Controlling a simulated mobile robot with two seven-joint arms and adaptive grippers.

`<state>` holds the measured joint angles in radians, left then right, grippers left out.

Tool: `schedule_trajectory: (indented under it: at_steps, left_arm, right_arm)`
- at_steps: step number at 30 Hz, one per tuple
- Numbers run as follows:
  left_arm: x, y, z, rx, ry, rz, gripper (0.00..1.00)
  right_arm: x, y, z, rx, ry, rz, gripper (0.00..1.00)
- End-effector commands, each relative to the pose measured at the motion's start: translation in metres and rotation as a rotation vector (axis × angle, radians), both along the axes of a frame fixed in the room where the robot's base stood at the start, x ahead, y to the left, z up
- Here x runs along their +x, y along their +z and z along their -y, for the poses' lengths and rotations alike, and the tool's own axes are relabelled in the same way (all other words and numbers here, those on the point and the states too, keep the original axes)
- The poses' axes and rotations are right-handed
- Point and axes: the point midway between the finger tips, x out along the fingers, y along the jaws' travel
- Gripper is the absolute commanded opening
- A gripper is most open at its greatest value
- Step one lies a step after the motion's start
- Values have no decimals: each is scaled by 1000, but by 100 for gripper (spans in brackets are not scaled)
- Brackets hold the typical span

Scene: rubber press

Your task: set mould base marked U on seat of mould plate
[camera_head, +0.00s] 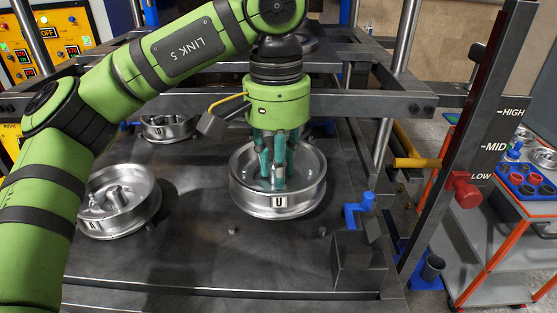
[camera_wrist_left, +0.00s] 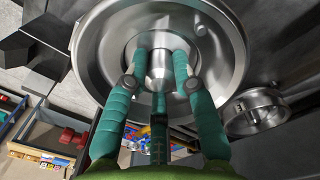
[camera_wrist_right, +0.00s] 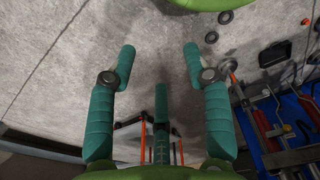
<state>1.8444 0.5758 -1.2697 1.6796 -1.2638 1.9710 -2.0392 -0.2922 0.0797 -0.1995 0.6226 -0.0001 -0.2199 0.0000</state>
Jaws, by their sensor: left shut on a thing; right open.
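The mould base marked U (camera_head: 277,201) is a round silver dish with a central hub. My left gripper (camera_head: 274,172) points down into it and is shut on its hub; the hub also shows between the fingers in the left wrist view (camera_wrist_left: 160,68). The base looks level, its U label facing the front. It is over the right part of the dark mould plate (camera_head: 185,255); I cannot tell whether it touches the plate. The seat beneath it is hidden. My right gripper (camera_wrist_right: 158,72) is open and empty above the grey floor, outside the head view.
Another silver mould base (camera_head: 120,202) is at the left, partly behind my arm; a third (camera_head: 167,127) is at the back. A dark block with a blue clamp (camera_head: 359,210) stands at the plate's front right. A post with a red knob (camera_head: 462,189) and a trolley (camera_head: 520,220) are farther right.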

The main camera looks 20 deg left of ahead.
Motion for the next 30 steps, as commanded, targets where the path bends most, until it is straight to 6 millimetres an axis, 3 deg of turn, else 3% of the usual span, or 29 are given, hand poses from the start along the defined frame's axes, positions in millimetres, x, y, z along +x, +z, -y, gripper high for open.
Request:
schedule_trajectory:
  at_steps: [15, 30]
  left_arm:
    - [0, -9, 0, -3, -1, 5, 0]
    - [0, -43, 0, -2, 0, 4, 0]
  right_arm:
    - [-16, -10, 1, -1, 0, -23, 50]
    - [-6, -37, 0, 0, 1, -8, 50]
